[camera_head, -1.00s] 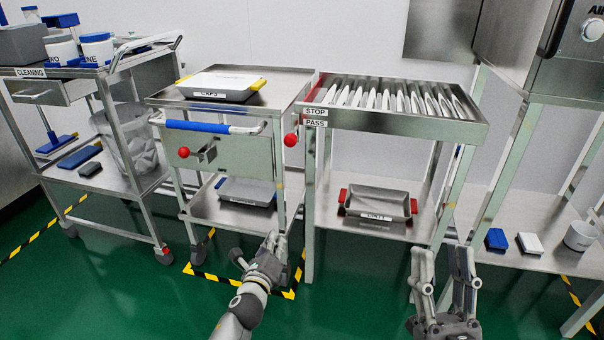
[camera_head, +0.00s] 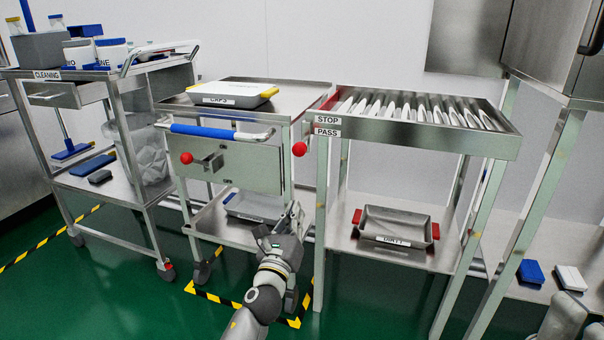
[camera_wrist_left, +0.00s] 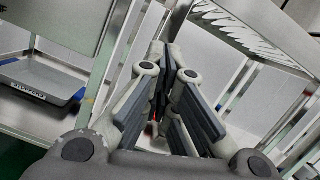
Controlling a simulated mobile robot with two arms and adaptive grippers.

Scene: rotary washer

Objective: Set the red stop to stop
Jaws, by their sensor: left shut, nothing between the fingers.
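The red stop is a red ball knob (camera_head: 299,149) at the left front corner of the roller table. It sits just left of and below the PASS label (camera_head: 327,132), with the STOP label (camera_head: 326,120) above that. My left gripper (camera_head: 294,211) is below the knob in the head view, apart from it, fingers pointing up. In the left wrist view its fingers (camera_wrist_left: 170,98) are together with nothing held. The knob is not clearly visible there. Grey parts of my right gripper show at the lower right edge, mostly cut off.
A cart (camera_head: 285,90) with a blue handle (camera_head: 203,131) and a second red knob (camera_head: 186,158) stands left of the roller table (camera_head: 420,140). A tray with red handles (camera_head: 397,226) is on the lower shelf. A cleaning cart (camera_head: 95,73) stands farther left.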

